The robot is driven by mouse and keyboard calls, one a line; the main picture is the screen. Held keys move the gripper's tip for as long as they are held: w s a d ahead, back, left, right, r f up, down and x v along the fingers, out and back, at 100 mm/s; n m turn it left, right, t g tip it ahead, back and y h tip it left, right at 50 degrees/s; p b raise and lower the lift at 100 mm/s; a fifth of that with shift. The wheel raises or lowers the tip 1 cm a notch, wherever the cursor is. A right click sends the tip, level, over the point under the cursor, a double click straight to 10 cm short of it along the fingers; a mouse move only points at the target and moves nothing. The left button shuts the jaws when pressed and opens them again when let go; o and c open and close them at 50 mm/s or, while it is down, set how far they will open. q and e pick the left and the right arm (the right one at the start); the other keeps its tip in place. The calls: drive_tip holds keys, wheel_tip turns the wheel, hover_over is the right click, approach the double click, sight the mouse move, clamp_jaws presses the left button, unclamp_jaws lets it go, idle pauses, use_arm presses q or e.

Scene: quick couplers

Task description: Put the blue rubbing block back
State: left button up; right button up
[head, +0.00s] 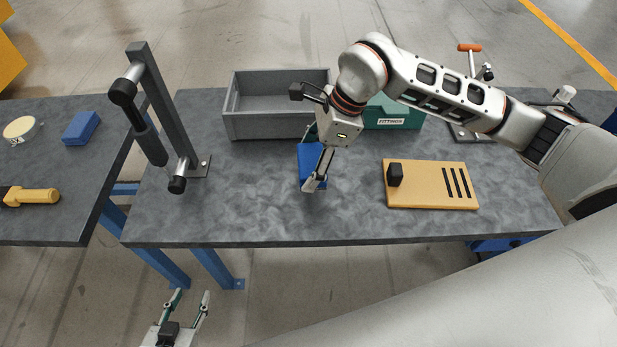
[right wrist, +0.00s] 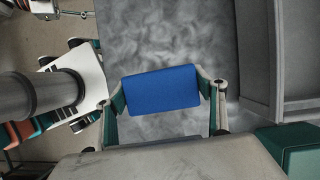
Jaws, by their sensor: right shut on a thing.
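A blue block (head: 308,163) is between the fingers of my right gripper (head: 314,168) over the middle of the grey bench. The right wrist view shows the same blue block (right wrist: 162,90) with a finger against each short end, so the gripper is shut on it. I cannot tell whether the block touches the bench top. Part of it is hidden by the gripper in the head view. A second blue block (head: 81,127) lies on the left table. My left gripper (head: 187,300) is open and empty, low in front of the bench.
A grey open bin (head: 277,131) and a green fittings box (head: 395,117) stand at the back. A wooden board (head: 430,194) with slots and a black knob lies at right. A grey post (head: 165,105) with a black-handled tool stands at left. The front middle of the bench is clear.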

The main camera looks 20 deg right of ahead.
wheel_tip(320, 180, down, 6)
drive_tip(key=shift+r, duration=0.1)
idle(0.4)
drive_tip(key=shift+f, duration=0.2)
drive_tip(key=o, duration=1.2)
drive_tip(key=shift+o, duration=0.2)
drive_tip(key=shift+f, duration=0.15)
drive_tip(key=v, duration=0.8)
drive_tip(key=shift+a, duration=0.1)
